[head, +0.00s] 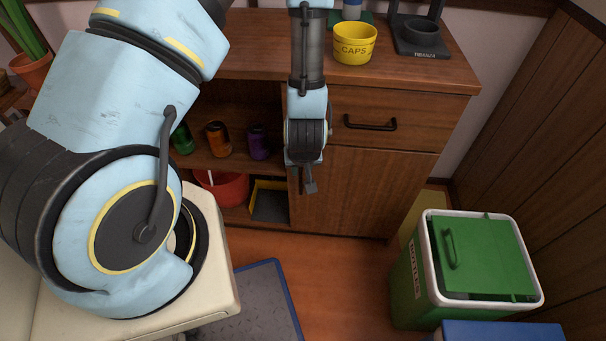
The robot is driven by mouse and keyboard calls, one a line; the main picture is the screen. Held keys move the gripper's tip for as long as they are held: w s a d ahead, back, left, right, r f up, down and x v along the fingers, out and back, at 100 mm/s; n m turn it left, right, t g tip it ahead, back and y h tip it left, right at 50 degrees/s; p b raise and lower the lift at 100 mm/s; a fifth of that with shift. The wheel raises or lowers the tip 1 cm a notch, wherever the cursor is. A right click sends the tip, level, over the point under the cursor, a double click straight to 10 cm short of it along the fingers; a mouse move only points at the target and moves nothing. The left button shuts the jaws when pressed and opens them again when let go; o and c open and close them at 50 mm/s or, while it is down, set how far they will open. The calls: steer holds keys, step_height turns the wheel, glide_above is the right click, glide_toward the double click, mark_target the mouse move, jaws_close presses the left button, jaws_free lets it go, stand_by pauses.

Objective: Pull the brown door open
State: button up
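The brown door (368,190) is the wooden panel at the lower right of the cabinet, under a drawer. It looks shut, flush with the cabinet front. My gripper (310,187) hangs pointing down in front of the door's upper left edge. Its fingers are small and dark here, so I cannot tell whether they are open, or whether they touch the door. No handle shows on the door; the upper left part is hidden behind my gripper and wrist.
The drawer above has a black handle (370,123). Open shelves left of the door hold several cans and a red bucket (222,187). A yellow CAPS tub (354,44) stands on top. A green bin (475,265) stands at right; floor before the door is clear.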

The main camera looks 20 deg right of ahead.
mark_target(300, 179)
steer(key=x, duration=1)
steer(key=shift+c, duration=0.3)
jaws_close()
stand_by(0.9)
